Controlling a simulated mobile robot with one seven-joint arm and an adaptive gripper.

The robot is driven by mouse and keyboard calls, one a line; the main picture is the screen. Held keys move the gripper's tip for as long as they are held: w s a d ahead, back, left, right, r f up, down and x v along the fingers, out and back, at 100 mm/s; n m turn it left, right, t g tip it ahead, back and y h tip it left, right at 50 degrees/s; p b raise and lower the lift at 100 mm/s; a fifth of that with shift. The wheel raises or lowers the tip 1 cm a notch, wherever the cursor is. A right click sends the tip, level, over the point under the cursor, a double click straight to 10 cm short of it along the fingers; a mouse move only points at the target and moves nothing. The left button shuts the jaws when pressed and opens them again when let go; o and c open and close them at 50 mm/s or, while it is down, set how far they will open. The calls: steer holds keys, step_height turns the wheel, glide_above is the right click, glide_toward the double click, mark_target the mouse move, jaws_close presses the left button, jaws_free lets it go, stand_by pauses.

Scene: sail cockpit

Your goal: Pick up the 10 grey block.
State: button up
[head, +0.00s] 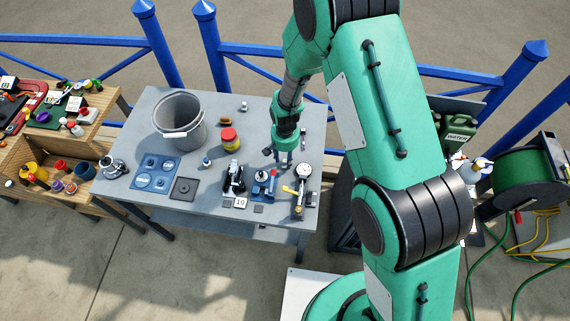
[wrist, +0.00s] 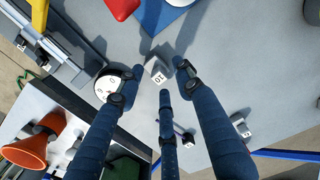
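The grey block marked 10 (wrist: 157,72) sits on the grey bench top in the wrist view, with its white number face turned towards me. It lies just beyond the fingertips and between the outer two. My gripper (wrist: 158,88) has several dark blue fingers, spread apart with nothing held between them. In the head view my gripper (head: 283,160) points down over the right part of the bench, behind the dial gauge (head: 301,171). I cannot make out the block there.
The dial gauge (wrist: 112,84) stands close left of the block in the wrist view. Another grey block (wrist: 240,124) lies to the right.

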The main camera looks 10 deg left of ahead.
mark_target(285, 160)
jaws_close()
stand_by(0.5)
step_height(285, 160, up, 10)
stand_by(0.8)
stand_by(0.4)
